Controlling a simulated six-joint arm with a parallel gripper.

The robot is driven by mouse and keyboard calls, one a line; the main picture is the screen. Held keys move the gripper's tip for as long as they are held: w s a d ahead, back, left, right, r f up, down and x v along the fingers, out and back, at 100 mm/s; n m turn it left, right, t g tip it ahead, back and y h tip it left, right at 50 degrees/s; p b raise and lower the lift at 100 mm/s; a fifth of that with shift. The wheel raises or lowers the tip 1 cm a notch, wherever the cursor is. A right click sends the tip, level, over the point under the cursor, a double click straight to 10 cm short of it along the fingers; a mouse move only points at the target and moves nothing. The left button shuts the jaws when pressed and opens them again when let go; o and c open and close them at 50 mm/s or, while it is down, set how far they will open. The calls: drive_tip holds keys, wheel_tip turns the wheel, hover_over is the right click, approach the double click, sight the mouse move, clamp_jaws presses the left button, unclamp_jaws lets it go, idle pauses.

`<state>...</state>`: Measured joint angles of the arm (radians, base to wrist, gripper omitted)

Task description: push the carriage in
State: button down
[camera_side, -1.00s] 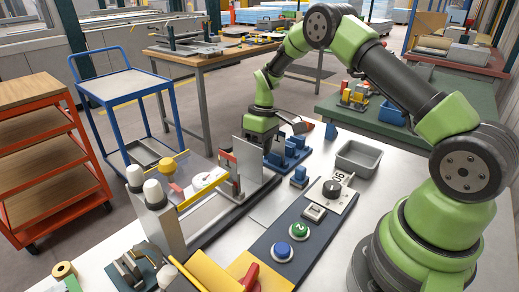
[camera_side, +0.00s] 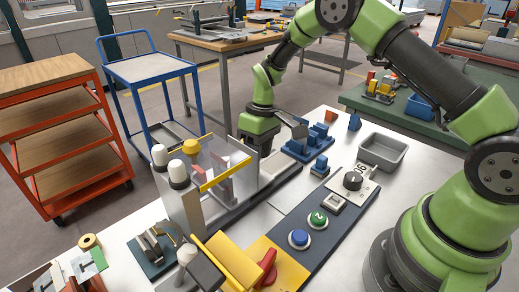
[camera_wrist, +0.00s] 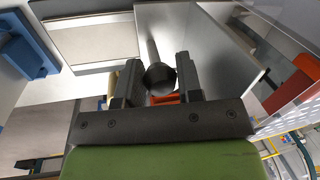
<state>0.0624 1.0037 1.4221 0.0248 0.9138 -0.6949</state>
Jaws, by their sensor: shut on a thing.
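The carriage carries an upright grey sheet (camera_side: 226,156) and stands at the bender's yellow-edged clear guard (camera_side: 222,172) in the side view. The sheet also shows in the wrist view (camera_wrist: 205,48), at the upper right. My gripper (camera_side: 262,148) is on the carriage's right side, low by its rail. In the wrist view my gripper (camera_wrist: 159,82) is shut on a round dark knob (camera_wrist: 160,76) at the end of a rod. The knob sits between both fingers. In the side view the knob is hidden by my gripper, and the carriage's lower part is partly covered.
Blue blocks (camera_side: 307,145) stand close to the right of my gripper. A control panel with a blue button (camera_side: 299,238) and green button (camera_side: 317,220) lies in front. A grey tray (camera_side: 383,152) stands further right.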

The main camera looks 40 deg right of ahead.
drive_tip(key=c, duration=1.1)
unclamp_jaws()
drive_tip(key=r, duration=0.3)
drive_tip(key=d+r, duration=0.1)
drive_tip(key=r, duration=0.2)
drive_tip(key=d+r, duration=0.1)
drive_tip(key=r, duration=0.3)
drive_tip(key=shift+w, duration=0.25)
drive_tip(key=shift+f, duration=0.1)
drive_tip(key=shift+o, duration=1.3)
drive_tip(key=m, duration=0.4)
drive_tip(key=shift+s+d+f+y, duration=0.1)
drive_tip(key=shift+d+f+y, duration=0.1)
drive_tip(key=shift+f+y, duration=0.15)
drive_tip(key=f+m, duration=0.3)
drive_tip(key=m, duration=0.2)
drive_tip(key=a+f+m+y, duration=0.1)
drive_tip(key=f+m, duration=0.3)
drive_tip(key=m, duration=0.1)
drive_tip(key=a+f+m, duration=0.1)
drive_tip(key=f+m, duration=0.3)
drive_tip(key=m, duration=0.2)
drive_tip(key=shift+s+a+f+y, duration=0.1)
drive_tip(key=shift+a+y, duration=0.15)
